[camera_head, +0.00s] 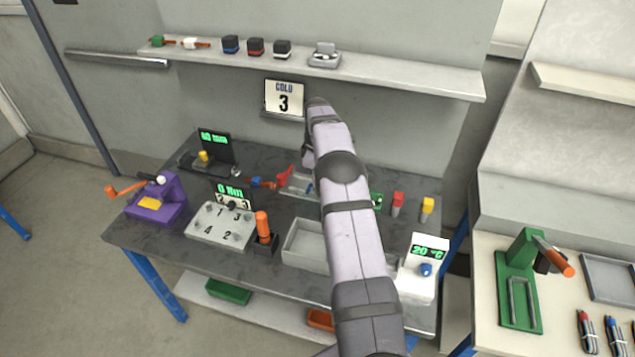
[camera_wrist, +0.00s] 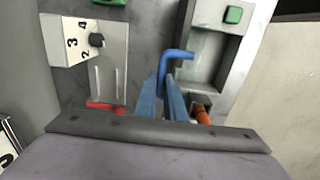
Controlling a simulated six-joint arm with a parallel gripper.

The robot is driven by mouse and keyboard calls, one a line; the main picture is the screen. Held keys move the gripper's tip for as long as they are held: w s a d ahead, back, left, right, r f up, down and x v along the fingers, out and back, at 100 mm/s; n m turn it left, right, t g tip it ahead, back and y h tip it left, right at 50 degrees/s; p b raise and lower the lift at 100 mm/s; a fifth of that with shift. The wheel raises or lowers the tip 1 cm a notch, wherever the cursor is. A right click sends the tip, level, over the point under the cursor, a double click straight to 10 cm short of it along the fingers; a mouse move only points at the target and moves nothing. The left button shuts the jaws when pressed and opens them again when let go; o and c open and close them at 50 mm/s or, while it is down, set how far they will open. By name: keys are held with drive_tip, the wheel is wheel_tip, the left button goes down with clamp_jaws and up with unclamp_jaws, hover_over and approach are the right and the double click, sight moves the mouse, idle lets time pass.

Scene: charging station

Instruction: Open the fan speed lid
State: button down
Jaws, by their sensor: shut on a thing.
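My gripper (camera_wrist: 163,84) shows at the lower middle of the wrist view, its two blue-grey fingers close together. A bright blue, bent bar (camera_wrist: 178,54), like a hook or handle, is at the fingertips, and the fingers are shut on it. A pale recessed frame (camera_wrist: 238,62) lies just right of the bar. I cannot tell which part is the fan speed lid. A white dial plate (camera_wrist: 68,42) with black numbers and a dark knob (camera_wrist: 96,40) stands to the left. In the head view my arm hides the gripper's fingertips.
A green block (camera_wrist: 233,15) is at the upper right and a red bar (camera_wrist: 105,107) at the lower left. A shelf (camera_head: 400,76) runs behind.

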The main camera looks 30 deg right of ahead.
drive_tip(key=shift+w+d+r, duration=0.3)
drive_tip(key=shift+w+d, duration=0.15)
drive_tip(key=shift+d, duration=0.25)
drive_tip(key=c, duration=2.2)
unclamp_jaws()
drive_tip(key=o, duration=0.4)
drive_tip(key=shift+w+d+f, duration=0.25)
drive_tip(key=shift+w+d, duration=0.05)
drive_tip(key=shift+w, duration=0.1)
drive_tip(key=shift+c, duration=0.2)
drive_tip(key=shift+s+a+r, duration=0.1)
drive_tip(key=shift+a+r, duration=0.05)
